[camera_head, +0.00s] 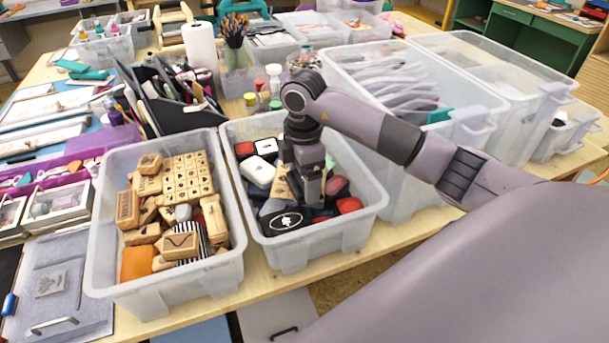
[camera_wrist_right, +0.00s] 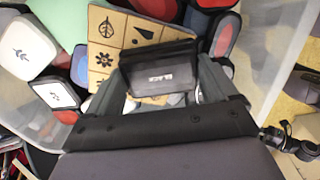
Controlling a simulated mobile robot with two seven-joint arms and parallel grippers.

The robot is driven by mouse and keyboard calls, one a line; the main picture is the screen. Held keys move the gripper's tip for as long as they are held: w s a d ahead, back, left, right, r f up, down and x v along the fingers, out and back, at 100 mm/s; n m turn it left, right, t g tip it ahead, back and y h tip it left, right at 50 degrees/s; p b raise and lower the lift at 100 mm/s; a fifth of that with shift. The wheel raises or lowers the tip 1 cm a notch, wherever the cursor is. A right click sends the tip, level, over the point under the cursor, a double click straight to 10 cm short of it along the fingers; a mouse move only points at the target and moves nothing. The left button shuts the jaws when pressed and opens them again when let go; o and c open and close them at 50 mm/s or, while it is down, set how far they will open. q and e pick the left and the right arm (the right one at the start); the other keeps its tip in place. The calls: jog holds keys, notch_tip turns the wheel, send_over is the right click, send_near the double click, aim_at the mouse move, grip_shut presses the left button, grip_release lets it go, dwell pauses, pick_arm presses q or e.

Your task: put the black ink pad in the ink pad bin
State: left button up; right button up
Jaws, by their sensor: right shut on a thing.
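My right gripper (camera_head: 306,190) reaches down into the clear ink pad bin (camera_head: 305,252). In the right wrist view, the right gripper (camera_wrist_right: 163,82) is shut on a black ink pad (camera_wrist_right: 158,72) whose side reads "BLACK". It is between the fingers, over the pads in the bin; I cannot tell whether it touches them. In the head view the gripper mostly hides it. Several pads lie in the bin, among them a white-topped one (camera_head: 258,172), a red one (camera_head: 348,205) and a dark one with a white print (camera_head: 286,220). My left gripper is not in view.
A clear bin of wooden stamps (camera_head: 165,285) stands just left of the ink pad bin. A larger clear bin with packets (camera_head: 400,205) stands to the right. A wooden patterned block (camera_wrist_right: 105,45) lies among the pads. Jars (camera_head: 274,80) stand behind.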

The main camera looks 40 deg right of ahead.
jog(key=o, duration=0.8)
jog(key=shift+f, duration=0.1)
jog(key=shift+o, duration=0.2)
notch_tip(320, 180, up, 6)
jog(key=p, duration=0.5)
notch_tip(320, 180, up, 6)
jog(key=shift+r, duration=0.2)
